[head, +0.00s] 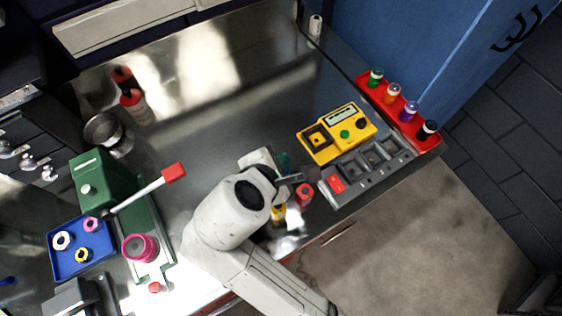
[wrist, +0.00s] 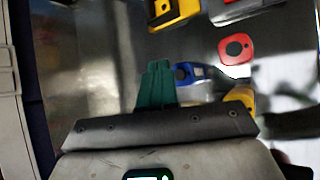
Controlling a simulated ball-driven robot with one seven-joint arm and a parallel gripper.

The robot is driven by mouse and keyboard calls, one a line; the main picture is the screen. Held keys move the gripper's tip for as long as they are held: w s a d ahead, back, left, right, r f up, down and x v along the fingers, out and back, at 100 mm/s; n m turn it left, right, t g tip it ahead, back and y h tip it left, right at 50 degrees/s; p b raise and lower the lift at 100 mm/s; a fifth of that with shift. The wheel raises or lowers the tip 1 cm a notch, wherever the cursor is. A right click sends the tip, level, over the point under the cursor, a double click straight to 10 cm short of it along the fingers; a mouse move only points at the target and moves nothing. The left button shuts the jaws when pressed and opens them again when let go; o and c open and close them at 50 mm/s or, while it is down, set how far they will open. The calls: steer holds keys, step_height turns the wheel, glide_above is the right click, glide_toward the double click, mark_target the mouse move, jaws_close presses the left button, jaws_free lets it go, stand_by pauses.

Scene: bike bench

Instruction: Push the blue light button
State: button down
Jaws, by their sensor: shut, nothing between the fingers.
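I take the blue piece for the blue light button. In the head view the red piece (head: 304,194) and yellow piece (head: 279,212) show beside my arm, but I cannot make out the blue one, which seems hidden by my arm. My gripper (wrist: 155,72) is shut and empty, its green fingers just left of the blue piece in the wrist view. I cannot tell whether they touch it.
A yellow tester box (head: 316,146) and a grey tray (head: 374,161) with a red block lie at the right. A red rack (head: 427,143) holds several bottles. At the left are a green press (head: 92,178) and a blue tray (head: 67,262). The bench middle is clear.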

steer(key=shift+r+p, duration=0.35)
steer(key=shift+r, duration=0.25)
step_height(320, 180, up, 4)
steer(key=shift+f, duration=0.25)
stand_by(1.9)
